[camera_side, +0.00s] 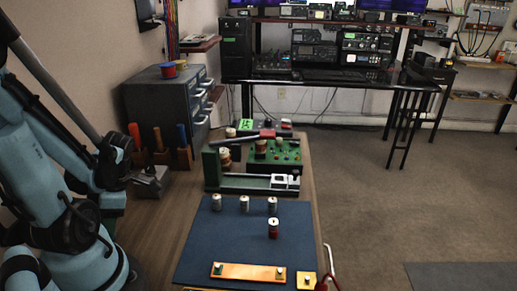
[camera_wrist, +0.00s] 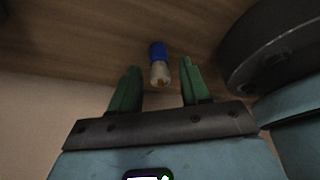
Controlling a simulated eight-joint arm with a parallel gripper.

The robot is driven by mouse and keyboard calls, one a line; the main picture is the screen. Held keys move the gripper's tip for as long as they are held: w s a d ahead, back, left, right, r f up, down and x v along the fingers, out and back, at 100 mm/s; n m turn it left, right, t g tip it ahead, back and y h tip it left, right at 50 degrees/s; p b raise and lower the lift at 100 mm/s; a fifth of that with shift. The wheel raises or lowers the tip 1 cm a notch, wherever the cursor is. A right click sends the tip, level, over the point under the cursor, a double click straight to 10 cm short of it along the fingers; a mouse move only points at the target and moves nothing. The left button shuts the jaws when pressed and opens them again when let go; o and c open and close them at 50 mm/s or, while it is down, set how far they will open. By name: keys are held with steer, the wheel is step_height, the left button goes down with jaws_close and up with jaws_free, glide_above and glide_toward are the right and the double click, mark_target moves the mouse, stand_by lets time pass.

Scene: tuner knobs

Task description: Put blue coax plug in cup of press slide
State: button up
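The blue coax plug (camera_wrist: 158,51), with a blue body and a pale metal end, shows in the wrist view against the brown wooden surface. My gripper (camera_wrist: 160,68) has two green fingers, which are open. The plug is seen between the fingertips with a gap on each side; its metal end points toward the gripper. I cannot tell how far beyond the tips it is. In the side view I cannot make out the plug or my fingers. The press slide (camera_side: 240,182) is a green-framed device with a lever; a whitish cup-like piece (camera_side: 286,181) sits at its right end.
A blue mat (camera_side: 240,245) holds several metal cylinders, one with a red band (camera_side: 273,229), and an orange strip (camera_side: 248,272). A green board with knobs (camera_side: 284,151) stands behind the press. Tools with coloured handles (camera_side: 159,139) stand near a grey drawer cabinet (camera_side: 165,100).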

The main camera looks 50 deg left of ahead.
steer(key=shift+r, duration=0.15)
steer(key=shift+v, duration=5.9)
steer(key=w+d+m+t, duration=0.5)
steer(key=w+m, duration=0.4)
steer(key=m, duration=0.7)
steer(key=w+d+m+t, duration=0.6)
steer(key=w+d+m, duration=0.2)
steer(key=m, duration=0.8)
steer(key=shift+w+h, duration=0.3)
steer(key=shift+w, duration=0.45)
steer(key=shift+o, duration=0.5)
steer(key=shift+w+d+r+m+t, duration=0.15)
steer(key=shift+d+m+t, duration=0.1)
steer(key=shift+m, duration=0.2)
steer(key=shift+w+d+r+m+t, duration=0.1)
steer(key=shift+d+r+m+t, duration=0.15)
steer(key=shift+m, duration=0.2)
